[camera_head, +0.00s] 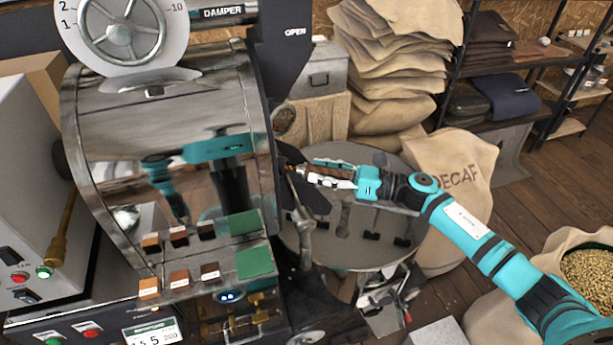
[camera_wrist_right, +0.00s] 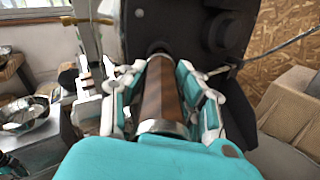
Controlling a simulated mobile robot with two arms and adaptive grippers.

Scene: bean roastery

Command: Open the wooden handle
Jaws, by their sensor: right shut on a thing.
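The wooden handle (camera_wrist_right: 160,95) is a brown cylinder with metal collars. In the right wrist view it runs away from me between the fingers towards a dark round housing (camera_wrist_right: 205,30). In the head view the handle (camera_head: 333,172) points right from the roaster's front, above the round cooling tray (camera_head: 345,245). My right gripper (camera_head: 330,174) is shut around the handle, its fingers on both sides of it; it also shows in the right wrist view (camera_wrist_right: 168,95). My left gripper is not in view directly.
The polished roaster drum (camera_head: 170,120) stands at the left and mirrors teal arm parts. Colour samples lie on a ledge below it. A DECAF sack (camera_head: 455,170) and stacked sacks (camera_head: 395,60) stand behind my right arm. A sack of beans (camera_head: 590,275) is at the right.

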